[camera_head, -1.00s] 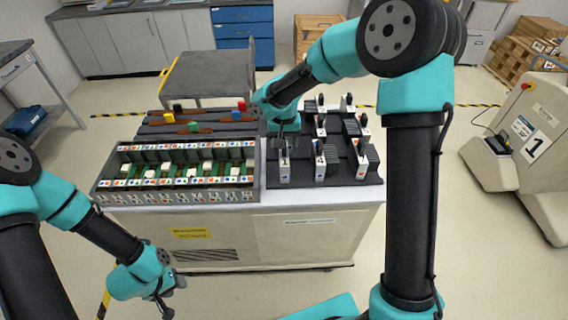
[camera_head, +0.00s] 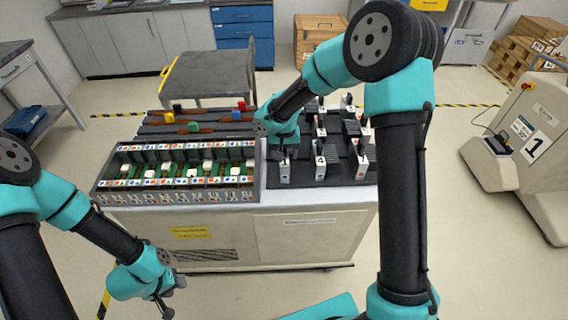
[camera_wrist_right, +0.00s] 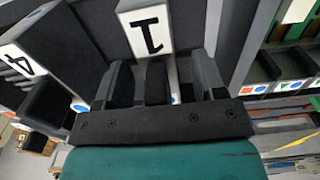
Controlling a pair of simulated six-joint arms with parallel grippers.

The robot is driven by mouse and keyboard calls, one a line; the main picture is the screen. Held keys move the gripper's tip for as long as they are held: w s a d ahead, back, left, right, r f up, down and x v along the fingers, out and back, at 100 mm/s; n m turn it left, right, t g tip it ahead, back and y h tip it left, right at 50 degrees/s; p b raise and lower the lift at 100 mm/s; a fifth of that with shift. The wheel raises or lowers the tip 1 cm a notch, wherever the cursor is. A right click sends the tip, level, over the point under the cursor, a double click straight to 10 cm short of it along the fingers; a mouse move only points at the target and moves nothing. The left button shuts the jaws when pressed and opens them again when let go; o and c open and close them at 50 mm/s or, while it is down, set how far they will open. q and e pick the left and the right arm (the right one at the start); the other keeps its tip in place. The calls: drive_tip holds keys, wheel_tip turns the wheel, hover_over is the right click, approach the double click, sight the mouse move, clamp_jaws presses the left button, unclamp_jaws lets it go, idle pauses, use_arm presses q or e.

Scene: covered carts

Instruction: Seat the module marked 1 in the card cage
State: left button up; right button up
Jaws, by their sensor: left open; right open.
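The module marked 1 (camera_head: 285,173) stands in the dark rack (camera_head: 303,182), right of the card cage (camera_head: 178,198). Its white numbered face (camera_wrist_right: 146,30) and dark handle (camera_wrist_right: 156,84) show in the right wrist view. My right gripper (camera_head: 282,155) is low over this module. In the right wrist view its open fingers (camera_wrist_right: 162,80) stand on either side of the handle; whether they touch it cannot be told. My left gripper (camera_head: 169,296) is open and empty, in front of the cart and away from the modules.
Other modules, one marked 4 (camera_head: 320,168), stand close to the right in the same rack. Coloured blocks on brown strips (camera_head: 215,117) lie behind the cage. A beige machine with a large 1 (camera_head: 535,150) stands far right on the floor.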

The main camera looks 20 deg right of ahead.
drive_tip(key=shift+c, duration=0.3)
clamp_jaws()
idle(0.3)
